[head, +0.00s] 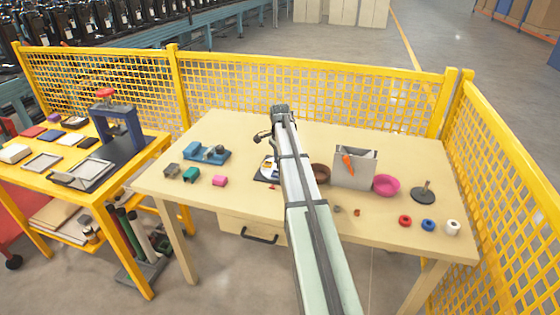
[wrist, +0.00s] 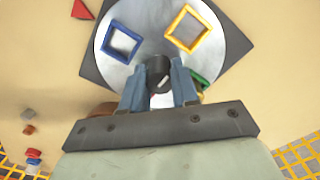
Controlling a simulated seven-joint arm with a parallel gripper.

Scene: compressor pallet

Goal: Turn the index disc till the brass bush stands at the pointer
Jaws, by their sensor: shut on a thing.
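The index disc (wrist: 140,64) is a pale grey round plate on a dark square base (wrist: 236,40). A blue square frame (wrist: 123,43) and a yellow square frame (wrist: 187,28) sit on its upper half, and a green piece (wrist: 201,80) shows partly behind my right finger. My gripper (wrist: 159,82) is shut on a dark round knob (wrist: 158,68) at the disc. A red triangle (wrist: 81,9) lies on the table beyond the base's upper left; I cannot tell whether it is the pointer. I cannot make out the brass bush. In the head view my arm covers most of the disc (head: 268,168).
Left of the disc are a blue fixture (head: 206,155) and several small blocks. To the right stand a brown bowl (head: 320,173), a grey bin (head: 345,177), a pink bowl (head: 386,185) and a dark stand (head: 424,196). Yellow mesh fence (head: 310,88) borders the table's back and right.

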